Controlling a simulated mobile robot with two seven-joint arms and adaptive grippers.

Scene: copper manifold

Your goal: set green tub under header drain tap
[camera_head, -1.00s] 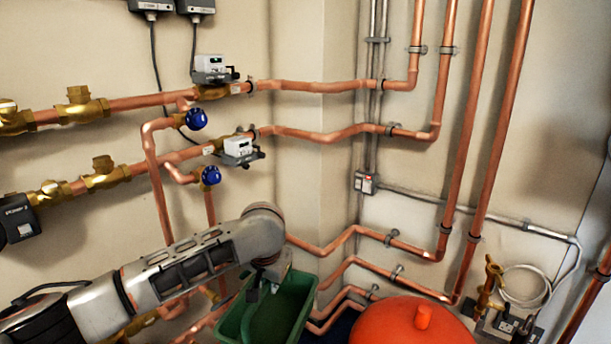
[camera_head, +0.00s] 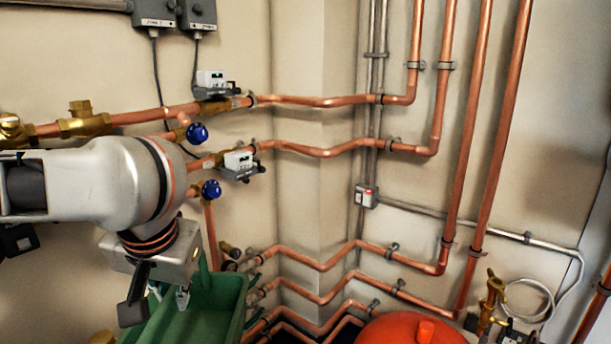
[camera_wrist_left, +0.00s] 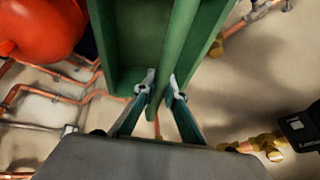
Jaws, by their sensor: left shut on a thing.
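The green tub (camera_head: 200,318) is at the lower left-centre of the head view, open side up, its bottom cut off by the frame edge. My left gripper (camera_head: 160,298) is over its left part; in the left wrist view the two fingers (camera_wrist_left: 161,92) are shut on a wall of the tub (camera_wrist_left: 125,50), one on each side. Blue-handled valves (camera_head: 197,132) (camera_head: 211,189) sit on the pipes above the tub. Small dark-ended brass fittings (camera_head: 232,252) are just behind its rim. I cannot tell which fitting is the header drain tap. My right gripper is not in view.
A red vessel (camera_head: 395,330) stands to the right of the tub. Copper pipes (camera_head: 330,290) run low along the wall between them. A brass tap (camera_head: 494,290) is at the far lower right. Meters (camera_head: 238,160) jut from the upper pipes.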

